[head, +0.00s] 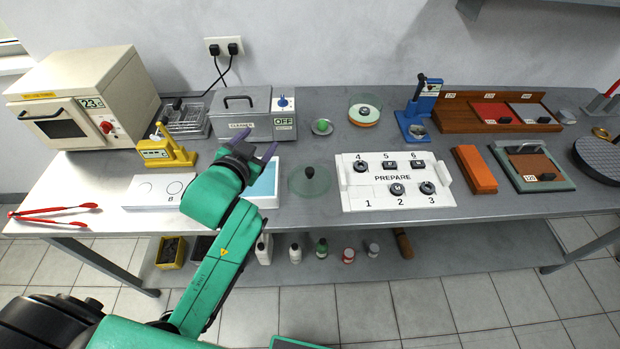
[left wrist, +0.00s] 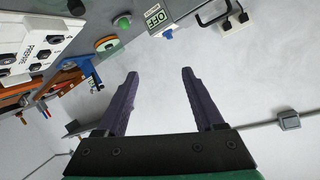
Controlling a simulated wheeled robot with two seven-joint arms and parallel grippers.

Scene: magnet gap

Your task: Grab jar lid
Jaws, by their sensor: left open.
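A clear glass lid with a dark knob (head: 310,174) lies flat on the grey table, left of the white numbered tray. A round glass jar (head: 365,110) with an orange band stands farther back; it also seems to show in the left wrist view (left wrist: 106,43). My left gripper (head: 252,147) is open and empty, its purple fingers spread, above the table to the left of the lid. In the left wrist view the open fingers (left wrist: 160,73) have only the pale wall between them. The lid is not clearly seen there. My right gripper is not in view.
The white numbered tray (head: 352,194) holds several dark pieces. A blue stand (head: 415,120) is at the back. Table around the lid is mostly clear.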

